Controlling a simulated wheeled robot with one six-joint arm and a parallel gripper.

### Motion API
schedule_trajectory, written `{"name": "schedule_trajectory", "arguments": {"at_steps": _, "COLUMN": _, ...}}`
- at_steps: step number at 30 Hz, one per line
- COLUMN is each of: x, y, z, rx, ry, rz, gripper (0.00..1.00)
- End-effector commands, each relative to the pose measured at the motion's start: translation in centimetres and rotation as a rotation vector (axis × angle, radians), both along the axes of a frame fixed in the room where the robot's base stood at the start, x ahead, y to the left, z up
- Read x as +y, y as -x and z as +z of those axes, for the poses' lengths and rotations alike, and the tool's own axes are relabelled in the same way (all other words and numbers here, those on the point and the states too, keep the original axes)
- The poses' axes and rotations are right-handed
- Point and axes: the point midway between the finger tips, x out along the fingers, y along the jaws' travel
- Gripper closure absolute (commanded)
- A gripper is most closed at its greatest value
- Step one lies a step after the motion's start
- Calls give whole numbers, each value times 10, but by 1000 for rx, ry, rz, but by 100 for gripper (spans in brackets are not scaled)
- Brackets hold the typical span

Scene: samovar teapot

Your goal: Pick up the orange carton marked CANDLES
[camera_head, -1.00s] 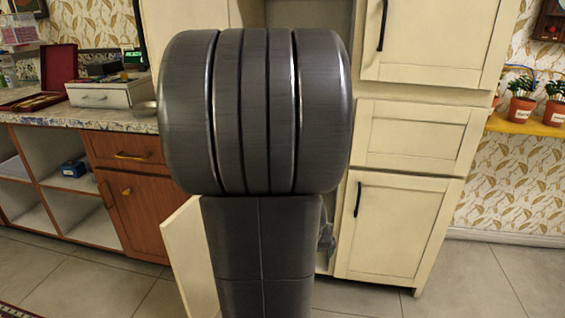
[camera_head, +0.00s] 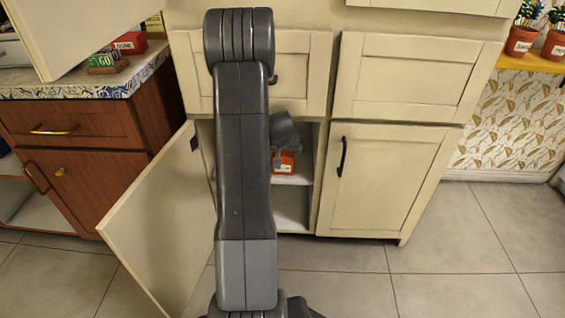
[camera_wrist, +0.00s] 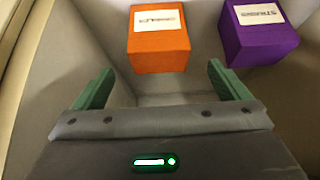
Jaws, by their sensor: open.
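An orange carton (camera_wrist: 158,52) with a white label sits on a shelf inside the open lower cabinet; the label's print is too blurred to read surely. In the head view the orange carton (camera_head: 285,168) shows just below my gripper (camera_head: 279,150), partly covered by it. In the wrist view my gripper (camera_wrist: 160,70) is open. Its green fingers are apart, one to the left and one to the right of the carton's near face. The carton appears ahead of the fingertips, and nothing is held.
A purple carton (camera_wrist: 260,32) with a white label stands close to the right of the orange one. The cabinet's pale side wall (camera_wrist: 65,60) is near on the left. The open lower door (camera_head: 155,225) swings out left of my arm. An upper door (camera_head: 85,30) also hangs open.

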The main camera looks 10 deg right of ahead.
Motion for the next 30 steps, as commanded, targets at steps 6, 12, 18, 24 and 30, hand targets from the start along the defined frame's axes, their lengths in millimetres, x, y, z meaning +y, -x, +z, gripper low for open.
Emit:
{"name": "schedule_trajectory", "arguments": {"at_steps": 6, "x": -6, "y": -20, "z": -34, "rx": 1, "ry": 0, "rz": 0, "gripper": 5}}
{"name": "schedule_trajectory", "arguments": {"at_steps": 12, "x": -8, "y": -26, "z": -44, "rx": 0, "ry": 1, "rz": 1, "gripper": 5}}
{"name": "schedule_trajectory", "arguments": {"at_steps": 18, "x": -13, "y": -38, "z": -72, "rx": 1, "ry": 0, "rz": 0, "gripper": 5}}
{"name": "schedule_trajectory", "arguments": {"at_steps": 24, "x": -16, "y": -49, "z": -85, "rx": 0, "ry": 1, "rz": 1, "gripper": 5}}
{"name": "schedule_trajectory", "arguments": {"at_steps": 30, "x": -16, "y": -49, "z": -86, "rx": 0, "ry": 1, "rz": 1, "gripper": 5}}
